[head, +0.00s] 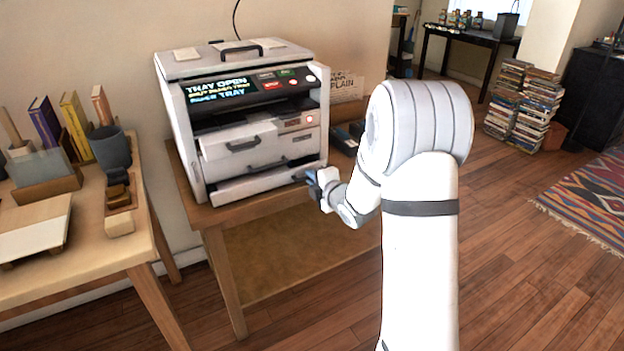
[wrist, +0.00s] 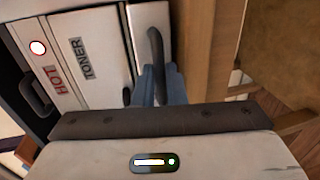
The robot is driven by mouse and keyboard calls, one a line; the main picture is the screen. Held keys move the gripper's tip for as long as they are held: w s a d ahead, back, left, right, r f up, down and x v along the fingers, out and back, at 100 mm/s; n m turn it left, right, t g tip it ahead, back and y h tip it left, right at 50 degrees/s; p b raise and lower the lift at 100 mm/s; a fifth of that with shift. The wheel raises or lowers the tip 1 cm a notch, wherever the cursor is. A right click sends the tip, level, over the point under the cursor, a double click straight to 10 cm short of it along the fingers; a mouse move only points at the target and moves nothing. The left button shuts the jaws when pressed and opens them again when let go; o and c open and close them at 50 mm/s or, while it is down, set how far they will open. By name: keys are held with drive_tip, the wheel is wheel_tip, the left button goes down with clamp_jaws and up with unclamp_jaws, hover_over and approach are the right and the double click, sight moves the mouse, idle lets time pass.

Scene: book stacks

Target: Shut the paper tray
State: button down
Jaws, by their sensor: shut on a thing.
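The white printer (head: 180,130) stands on a wooden table, and its display reads "TRAY OPEN" with a line naming the paper tray. The paper tray (head: 250,187) is the lowest white drawer and juts out a little at the front. It also shows in the wrist view (wrist: 145,18), with its dark curved handle (wrist: 154,45). My gripper (head: 317,183) is at the right end of the tray front. In the wrist view its blue fingers (wrist: 160,86) are shut on the handle, and the grip is partly hidden by the gripper body.
An upper white drawer (head: 240,141) with a dark handle also juts out above the tray. HOT and TONER labels show beside it in the wrist view. A side table (head: 95,255) with books and a dark cup (head: 110,148) stands left. Open wooden floor (head: 530,260) lies right.

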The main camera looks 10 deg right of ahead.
drive_tip(key=b+x, duration=0.1)
drive_tip(key=x, duration=0.2)
drive_tip(key=shift+w+a+r, duration=0.1)
drive_tip(key=shift+w, duration=0.15)
drive_tip(key=shift+w+a+r+b, duration=0.1)
drive_tip(key=shift+w+b, duration=0.2)
drive_tip(key=shift+b, duration=0.05)
drive_tip(key=shift+r, duration=0.2)
drive_tip(key=c, duration=1.8)
unclamp_jaws()
drive_tip(key=shift+w+f, duration=0.1)
drive_tip(key=p+v, duration=0.1)
drive_tip(key=v, duration=0.6)
drive_tip(key=shift+s, duration=0.4)
